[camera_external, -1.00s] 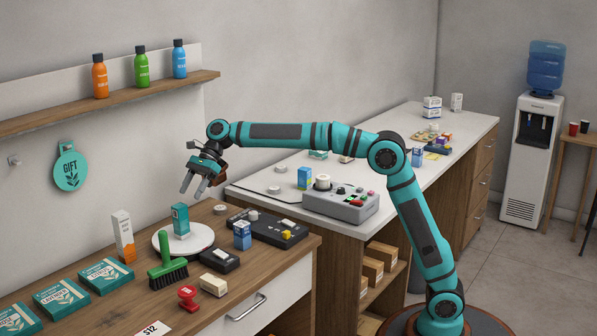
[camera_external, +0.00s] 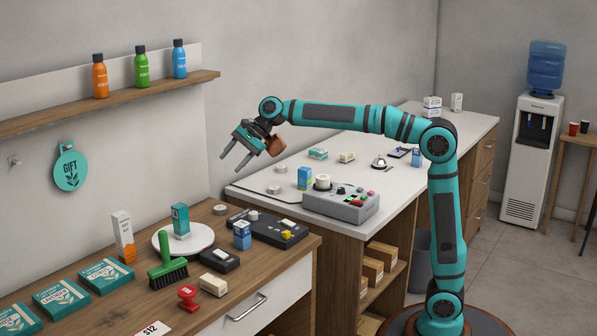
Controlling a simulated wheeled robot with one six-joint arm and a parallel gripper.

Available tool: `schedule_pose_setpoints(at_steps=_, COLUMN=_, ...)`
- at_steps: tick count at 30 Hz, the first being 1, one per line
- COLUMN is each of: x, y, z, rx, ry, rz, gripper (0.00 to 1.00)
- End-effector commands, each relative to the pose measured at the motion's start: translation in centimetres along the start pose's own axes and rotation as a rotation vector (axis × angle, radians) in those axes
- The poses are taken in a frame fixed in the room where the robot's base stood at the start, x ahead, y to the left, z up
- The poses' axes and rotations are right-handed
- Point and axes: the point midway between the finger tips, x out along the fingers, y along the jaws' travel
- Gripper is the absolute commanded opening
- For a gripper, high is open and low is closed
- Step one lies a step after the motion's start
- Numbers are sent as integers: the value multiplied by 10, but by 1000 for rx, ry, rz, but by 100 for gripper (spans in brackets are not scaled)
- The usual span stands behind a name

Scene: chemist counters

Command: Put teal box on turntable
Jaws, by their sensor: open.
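The teal box (camera_external: 180,220) stands upright on the round white turntable (camera_external: 202,238) on the wooden counter. My gripper (camera_external: 233,163) is open and empty. It is in the air above and to the right of the teal box, clear of it, with its fingers pointing down and to the left.
A white and orange carton (camera_external: 122,236), a green brush (camera_external: 168,268), a blue box (camera_external: 242,235) and a black device (camera_external: 268,228) surround the turntable. A grey control box (camera_external: 341,203) sits on the white counter (camera_external: 300,158). A shelf (camera_external: 120,98) with bottles is on the wall.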

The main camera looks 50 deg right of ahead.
Motion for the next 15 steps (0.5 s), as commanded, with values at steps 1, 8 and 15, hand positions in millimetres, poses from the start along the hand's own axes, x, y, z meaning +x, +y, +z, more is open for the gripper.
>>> schedule_pose_setpoints(at_steps=1, x=-21, y=7, z=-6, rx=-47, ry=26, rz=-37, gripper=54)
schedule_pose_setpoints(at_steps=8, x=-93, y=42, z=-36, rx=-292, ry=164, rz=-174, gripper=54)
schedule_pose_setpoints(at_steps=15, x=-163, y=88, z=-63, rx=-552, ry=340, rz=-284, gripper=54)
